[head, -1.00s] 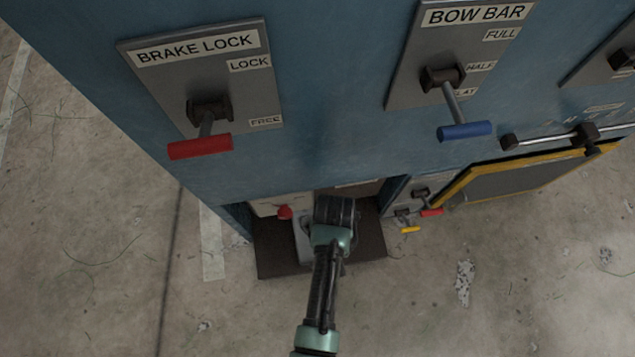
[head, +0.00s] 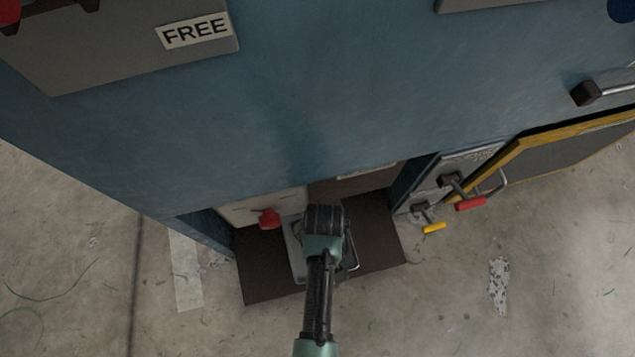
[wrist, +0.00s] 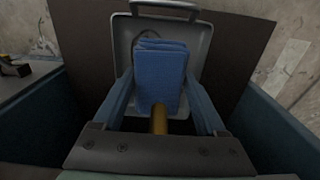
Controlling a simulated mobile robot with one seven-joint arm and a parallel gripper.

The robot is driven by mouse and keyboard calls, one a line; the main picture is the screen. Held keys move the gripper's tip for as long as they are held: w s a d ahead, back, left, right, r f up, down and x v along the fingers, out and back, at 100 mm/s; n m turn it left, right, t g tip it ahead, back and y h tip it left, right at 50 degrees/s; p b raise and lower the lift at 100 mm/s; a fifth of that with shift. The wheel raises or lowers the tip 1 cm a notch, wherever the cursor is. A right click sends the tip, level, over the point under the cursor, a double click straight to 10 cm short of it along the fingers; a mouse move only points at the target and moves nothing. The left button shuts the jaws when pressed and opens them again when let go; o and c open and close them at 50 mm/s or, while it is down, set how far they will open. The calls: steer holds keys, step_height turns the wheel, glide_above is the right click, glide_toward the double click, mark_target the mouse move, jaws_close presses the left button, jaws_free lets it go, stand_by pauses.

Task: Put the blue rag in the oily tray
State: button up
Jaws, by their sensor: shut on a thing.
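The folded blue rag (wrist: 160,75) is between the two fingers of my gripper (wrist: 160,88) in the wrist view. My gripper is shut on it. A grey tray (wrist: 123,40) with raised rims and a handle lies behind the rag in that view. I cannot tell whether the rag touches the tray. A dark curved mark shows on the tray floor beside the rag. In the head view my gripper (head: 323,215) is over the grey tray (head: 296,262) and hides the rag and much of the tray.
The tray sits on a dark brown board (head: 262,280) at an opening low in the blue cabinet (head: 290,110). A red knob (head: 269,218) is close left of my gripper. Red (head: 470,204) and yellow (head: 434,228) handles and a yellow-framed panel (head: 560,165) stand to the right.

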step_height(320, 180, down, 10)
steer(key=b, duration=0.7)
steer(key=shift+r, duration=0.1)
steer(key=o, duration=1.2)
steer(key=shift+o, duration=0.2)
step_height(320, 180, up, 12)
steer(key=p, duration=0.8)
steer(key=shift+s, duration=0.15)
